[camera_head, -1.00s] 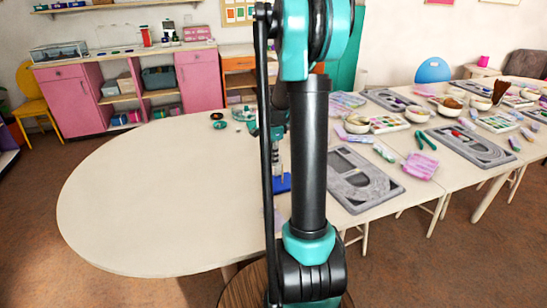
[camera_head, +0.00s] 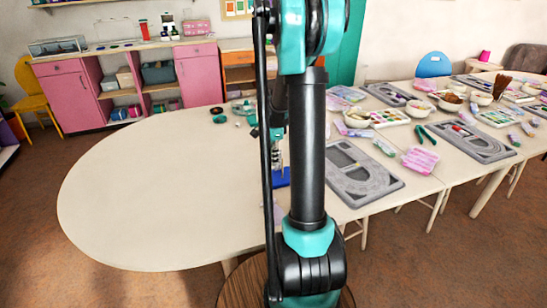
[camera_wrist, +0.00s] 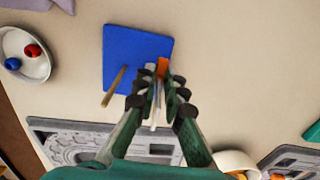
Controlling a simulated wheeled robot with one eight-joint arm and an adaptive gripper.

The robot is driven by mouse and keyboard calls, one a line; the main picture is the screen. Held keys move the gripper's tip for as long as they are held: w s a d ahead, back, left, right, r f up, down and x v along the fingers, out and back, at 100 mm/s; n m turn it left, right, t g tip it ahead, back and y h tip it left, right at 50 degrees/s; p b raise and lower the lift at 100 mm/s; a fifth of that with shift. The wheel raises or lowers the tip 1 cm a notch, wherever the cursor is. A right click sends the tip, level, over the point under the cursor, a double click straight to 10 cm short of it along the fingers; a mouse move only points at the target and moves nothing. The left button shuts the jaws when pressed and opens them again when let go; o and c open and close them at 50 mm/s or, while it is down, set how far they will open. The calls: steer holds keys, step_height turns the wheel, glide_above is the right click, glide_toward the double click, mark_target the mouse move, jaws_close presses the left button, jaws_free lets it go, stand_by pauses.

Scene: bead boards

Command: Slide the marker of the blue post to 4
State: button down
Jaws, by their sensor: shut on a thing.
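A flat blue base (camera_wrist: 125,50) lies on the table in the wrist view; it shows small beside my arm in the head view (camera_head: 283,180). A thin tan rod (camera_wrist: 114,88) stands from it at the left. A pale post (camera_wrist: 153,115) shows between my fingers. A small orange marker (camera_wrist: 162,66) is at the fingertips. My gripper (camera_wrist: 161,82) is shut on the orange marker, over the right part of the base. The fingers hide part of the post and marker. I cannot read any numbers. My gripper is mostly hidden by my arm in the head view.
A white dish (camera_wrist: 28,55) with a red and a blue bead stands left of the base. Grey bead boards (camera_head: 360,175) lie to the right in the head view, with bowls and trays beyond. The left part of the table (camera_head: 150,200) is clear.

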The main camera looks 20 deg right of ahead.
steer(key=c, duration=1.5)
jaws_free()
steer(key=shift+c, duration=0.2)
